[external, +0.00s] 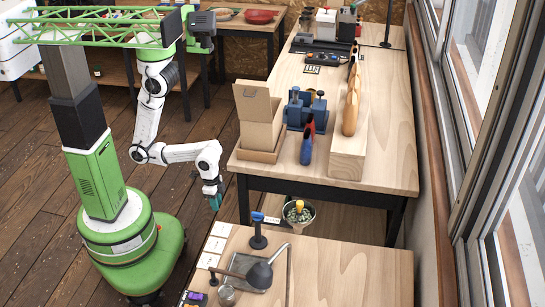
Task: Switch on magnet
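My gripper (215,202) hangs at the end of my white arm, pointing down beside the near table's far left corner. It is small and dark with a teal part; I cannot tell if its fingers are open, and no object shows in it. No thing here is clearly a magnet or its switch. A dark post with a blue top (258,231) stands on the near table, to the right of my gripper. A blue clamp-like device (305,110) stands on the far bench.
The near table (350,270) also holds a dark cone-headed lamp-like object (260,274), a metal tray (236,266) and a small cup (226,295). A bowl (299,212) with a yellow-topped item stands between table and bench. An open cardboard box (258,120) and wooden block (350,140) occupy the bench.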

